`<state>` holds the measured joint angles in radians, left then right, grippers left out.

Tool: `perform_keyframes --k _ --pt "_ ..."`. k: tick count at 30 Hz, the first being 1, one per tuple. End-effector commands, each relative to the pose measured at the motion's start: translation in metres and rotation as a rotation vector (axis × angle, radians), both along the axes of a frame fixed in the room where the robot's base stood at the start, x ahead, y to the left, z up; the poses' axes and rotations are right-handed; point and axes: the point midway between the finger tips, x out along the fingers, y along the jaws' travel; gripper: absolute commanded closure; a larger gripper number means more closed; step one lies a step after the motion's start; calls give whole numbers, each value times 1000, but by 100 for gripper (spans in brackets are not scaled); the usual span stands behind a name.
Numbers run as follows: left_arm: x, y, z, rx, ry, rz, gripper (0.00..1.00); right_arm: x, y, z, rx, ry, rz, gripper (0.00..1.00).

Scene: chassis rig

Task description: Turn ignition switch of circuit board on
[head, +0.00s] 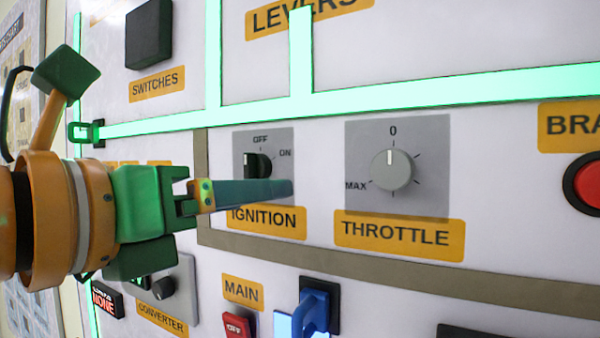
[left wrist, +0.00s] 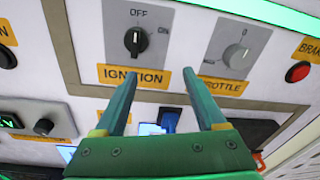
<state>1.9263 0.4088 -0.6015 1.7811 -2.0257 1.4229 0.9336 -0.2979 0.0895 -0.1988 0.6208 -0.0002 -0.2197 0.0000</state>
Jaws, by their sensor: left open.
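The ignition switch (head: 257,164) is a black rotary knob on a grey plate, with OFF marked above it and ON to its upper right. Its pointer appears upright, toward OFF; the left wrist view shows the whole knob (left wrist: 136,40). My left gripper (head: 290,190) comes in from the left, and its finger covers the lower part of the ignition plate in the head view. In the left wrist view its two fingers (left wrist: 165,98) are spread apart with nothing between them, below the knob and apart from it. My right gripper is not in view.
The throttle dial (head: 391,170) sits right of the ignition, and a red brake button (head: 588,184) is farther right. Below are a red main switch (head: 238,325), a blue lever (head: 315,308) and the converter knob (head: 162,287). Bright green strips (head: 400,98) run above.

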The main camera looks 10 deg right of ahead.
Motion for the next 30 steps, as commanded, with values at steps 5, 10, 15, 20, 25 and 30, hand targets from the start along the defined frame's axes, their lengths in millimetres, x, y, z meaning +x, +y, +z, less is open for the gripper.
perform_keyframes --k 5,10,15,20,25,30 --pt "3 22 26 4 -59 156 27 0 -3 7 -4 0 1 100" --pt "33 3 27 6 -54 152 27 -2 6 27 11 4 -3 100" --pt "53 -9 24 5 -57 151 27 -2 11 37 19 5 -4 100" --pt "57 -12 21 5 -59 150 27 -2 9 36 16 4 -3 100" --pt "56 -11 21 5 -59 149 44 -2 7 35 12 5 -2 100" --pt "56 -11 21 5 -59 149 89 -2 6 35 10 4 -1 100"
